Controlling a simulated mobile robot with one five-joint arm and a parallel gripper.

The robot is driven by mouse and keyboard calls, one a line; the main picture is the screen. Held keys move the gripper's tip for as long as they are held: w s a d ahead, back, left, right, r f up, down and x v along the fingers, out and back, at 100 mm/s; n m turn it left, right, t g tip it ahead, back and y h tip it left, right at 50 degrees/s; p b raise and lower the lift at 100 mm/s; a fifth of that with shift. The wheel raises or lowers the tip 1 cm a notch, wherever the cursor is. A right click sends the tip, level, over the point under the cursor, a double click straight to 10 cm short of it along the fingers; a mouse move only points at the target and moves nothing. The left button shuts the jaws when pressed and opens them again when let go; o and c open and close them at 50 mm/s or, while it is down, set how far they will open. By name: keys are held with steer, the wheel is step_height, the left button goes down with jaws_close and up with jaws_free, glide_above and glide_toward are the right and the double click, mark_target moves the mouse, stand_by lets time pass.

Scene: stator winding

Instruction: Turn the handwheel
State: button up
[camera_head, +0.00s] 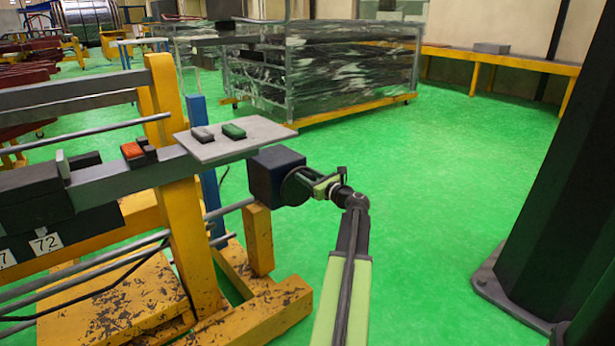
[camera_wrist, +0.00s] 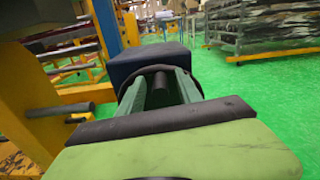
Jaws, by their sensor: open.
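The handwheel (camera_head: 289,187) is a dark round rim on the right face of a dark blue box (camera_head: 272,172), at the end of the yellow machine frame. My gripper (camera_head: 311,183) is right at the wheel, with its jaws toward it. In the wrist view the wheel's dark rim (camera_wrist: 155,69) arches just beyond the green fingers of my gripper (camera_wrist: 160,84), in front of the blue box (camera_wrist: 150,60). The fingers are apart. A dark short cylinder, perhaps the wheel's handle (camera_wrist: 166,92), lies between them; contact cannot be told. Part of the wheel is hidden by my gripper.
Yellow beams (camera_head: 258,240) stand close below and left. A dark column (camera_head: 560,200) stands at right. The green floor between is free. A wrapped rack (camera_head: 320,65) stands behind.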

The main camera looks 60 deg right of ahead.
steer(key=shift+c, duration=0.2)
jaws_close()
steer(key=shift+s, duration=0.1)
stand_by(1.0)
